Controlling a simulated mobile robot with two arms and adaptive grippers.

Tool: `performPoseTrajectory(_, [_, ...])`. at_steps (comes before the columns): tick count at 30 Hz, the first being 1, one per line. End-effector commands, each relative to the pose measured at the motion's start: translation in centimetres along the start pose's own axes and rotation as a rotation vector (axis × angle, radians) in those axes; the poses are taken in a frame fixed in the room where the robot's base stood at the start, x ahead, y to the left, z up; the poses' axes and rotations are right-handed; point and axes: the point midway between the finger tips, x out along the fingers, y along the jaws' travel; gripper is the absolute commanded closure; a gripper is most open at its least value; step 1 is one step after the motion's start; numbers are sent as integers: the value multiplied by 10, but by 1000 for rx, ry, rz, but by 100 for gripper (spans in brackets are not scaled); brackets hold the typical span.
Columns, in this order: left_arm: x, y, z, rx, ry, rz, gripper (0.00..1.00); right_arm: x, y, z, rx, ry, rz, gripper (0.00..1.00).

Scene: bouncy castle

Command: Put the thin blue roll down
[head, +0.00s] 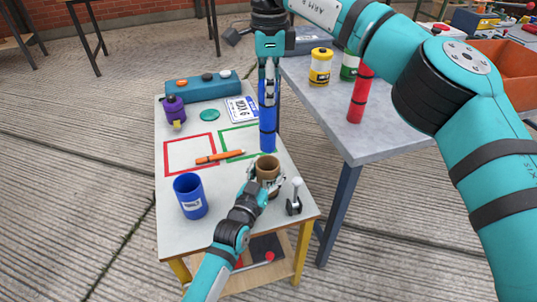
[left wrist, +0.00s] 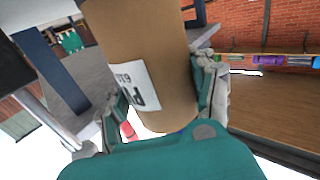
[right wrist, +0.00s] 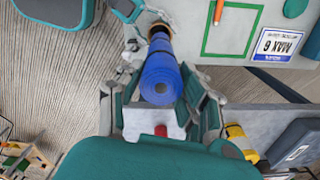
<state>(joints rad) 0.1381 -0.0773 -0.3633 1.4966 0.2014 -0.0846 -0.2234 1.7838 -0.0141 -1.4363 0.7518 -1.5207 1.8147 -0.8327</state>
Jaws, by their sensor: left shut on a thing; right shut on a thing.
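The thin blue roll (head: 267,122) hangs upright below my right gripper (head: 268,70), which is shut around its upper part. In the right wrist view the roll (right wrist: 162,82) sits between the fingers. My left gripper (head: 262,190) is shut on a brown cylindrical holder (head: 267,172) with a white label, near the front right of the white table (head: 240,225). The holder (left wrist: 145,60) fills the left wrist view. The roll's lower end appears just above or behind the holder's rim; I cannot tell the exact gap.
A blue cup (head: 190,198), an orange marker (head: 220,157), red (head: 168,158) and green (head: 230,130) outlines, and a small stand (head: 294,200) share the table. A grey table (head: 400,125) to the right holds a red roll (head: 360,98) and a yellow canister (head: 320,68).

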Motion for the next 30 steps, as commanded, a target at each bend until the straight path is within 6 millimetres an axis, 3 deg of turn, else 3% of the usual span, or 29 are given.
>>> performPoseTrajectory(6, [0, 0, 0, 0, 0, 0, 97, 61, 1, -1, 2, 1, 6, 100])
performPoseTrajectory(12, [0, 0, 0, 0, 0, 0, 97, 106, 1, 0, 2, 0, 4, 100])
performPoseTrajectory(20, [0, 0, 0, 0, -1, 0, 97, 128, 0, 0, 5, 0, 1, 100])
performPoseTrajectory(27, [0, 0, 0, 0, -1, 0, 97, 160, 1, 0, 5, 0, 3, 100])
performPoseTrajectory(30, [0, 0, 0, 0, -1, 0, 97, 162, 0, 0, 5, 0, 1, 100])
